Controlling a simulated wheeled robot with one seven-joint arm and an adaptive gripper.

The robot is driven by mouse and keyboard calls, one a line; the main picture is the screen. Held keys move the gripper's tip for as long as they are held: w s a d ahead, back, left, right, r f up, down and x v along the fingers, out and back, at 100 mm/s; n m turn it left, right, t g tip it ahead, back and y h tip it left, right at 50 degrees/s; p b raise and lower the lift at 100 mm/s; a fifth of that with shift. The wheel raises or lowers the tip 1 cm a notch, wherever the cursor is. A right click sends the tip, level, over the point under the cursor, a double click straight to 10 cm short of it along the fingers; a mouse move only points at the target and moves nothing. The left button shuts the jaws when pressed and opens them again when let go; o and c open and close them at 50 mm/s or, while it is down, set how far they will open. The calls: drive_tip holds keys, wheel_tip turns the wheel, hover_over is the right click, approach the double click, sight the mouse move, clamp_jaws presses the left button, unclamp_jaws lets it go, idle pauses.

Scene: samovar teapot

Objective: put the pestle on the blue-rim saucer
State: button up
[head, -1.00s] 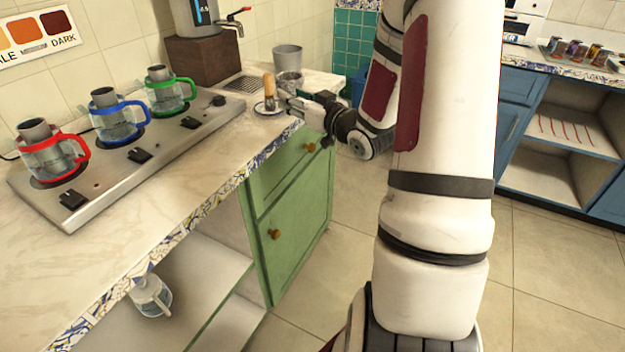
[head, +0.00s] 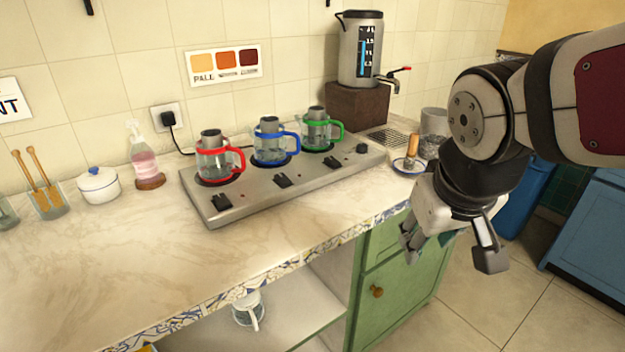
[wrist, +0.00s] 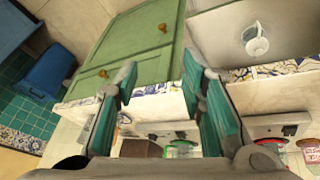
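The pestle (head: 412,146), with a brown wooden handle, stands roughly upright on the small blue-rim saucer (head: 400,167) at the right end of the counter in the head view. Its lower end looks pale and is small in the picture. My gripper (head: 449,248) is in front of the counter's edge, to the right of and nearer than the saucer, apart from the pestle. Its fingers are spread with nothing between them. The wrist view shows the open gripper (wrist: 160,80) too, with teal finger pads; I cannot make out the pestle or saucer there.
A steel stove (head: 300,182) carries red, blue and green-handled pots. Grey vessels (head: 434,122) stand close behind the saucer, partly hidden by my arm. The samovar (head: 360,50) sits on a brown block. The front counter is clear; a green cabinet (head: 400,265) is below.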

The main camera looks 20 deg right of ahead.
drive_tip(key=s+a+g+y, duration=0.1)
drive_tip(key=s+a, duration=0.2)
drive_tip(key=s, duration=0.3)
drive_tip(key=s+a+n+g+y, duration=0.1)
drive_tip(key=s+a+g, duration=0.1)
drive_tip(key=s, duration=0.5)
drive_tip(key=shift+a, duration=0.7)
